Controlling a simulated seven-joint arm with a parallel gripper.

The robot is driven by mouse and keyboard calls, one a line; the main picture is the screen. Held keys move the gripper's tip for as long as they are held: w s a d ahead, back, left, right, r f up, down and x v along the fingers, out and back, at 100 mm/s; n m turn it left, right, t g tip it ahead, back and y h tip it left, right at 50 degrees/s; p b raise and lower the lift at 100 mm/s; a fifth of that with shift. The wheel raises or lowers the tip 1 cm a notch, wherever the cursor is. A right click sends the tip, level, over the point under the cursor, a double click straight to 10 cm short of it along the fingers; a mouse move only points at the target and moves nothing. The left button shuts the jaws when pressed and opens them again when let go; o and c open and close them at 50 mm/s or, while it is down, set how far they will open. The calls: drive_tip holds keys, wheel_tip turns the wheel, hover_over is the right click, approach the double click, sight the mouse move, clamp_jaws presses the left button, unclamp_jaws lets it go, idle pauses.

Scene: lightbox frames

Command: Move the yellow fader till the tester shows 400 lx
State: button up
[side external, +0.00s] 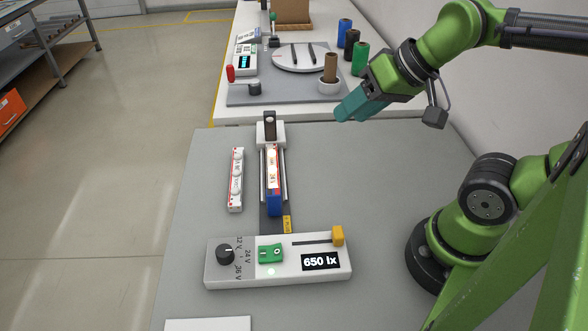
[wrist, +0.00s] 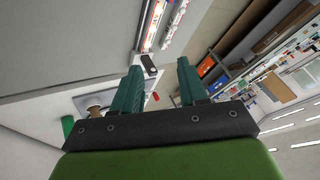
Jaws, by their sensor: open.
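The yellow fader (side external: 338,236) sits at the right end of its slot on the white tester (side external: 222,272). The tester's black display (side external: 321,262) reads 650 lx. The tester also has a black knob (side external: 225,254) beside the marks 12 V, 24 V and 36 V, and a green switch (side external: 270,253) with a pale lit spot below it. My gripper (side external: 346,112) is up and behind the tester, well away from the fader. In the wrist view, its two teal fingers (wrist: 160,78) are apart with nothing between them. The fader does not show in the wrist view.
A slide fixture (side external: 285,180) holding a red, white and blue module stands behind the tester. A white strip with round lenses (side external: 235,180) lies left of it. A back table (side external: 222,112) holds spools, a round plate and a meter. The grey bench right of the fixture is clear.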

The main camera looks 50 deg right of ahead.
drive_tip(key=shift+o, duration=0.4)
drive_tip(key=m+g+y, duration=0.1)
drive_tip(key=m+g, duration=0.4)
drive_tip(key=g, duration=0.6)
approach(338, 230)
drive_tip(key=shift+t, duration=0.3)
drive_tip(key=x, duration=0.9)
drive_tip(key=shift+s, duration=0.35)
drive_tip(key=shift+c, duration=0.5)
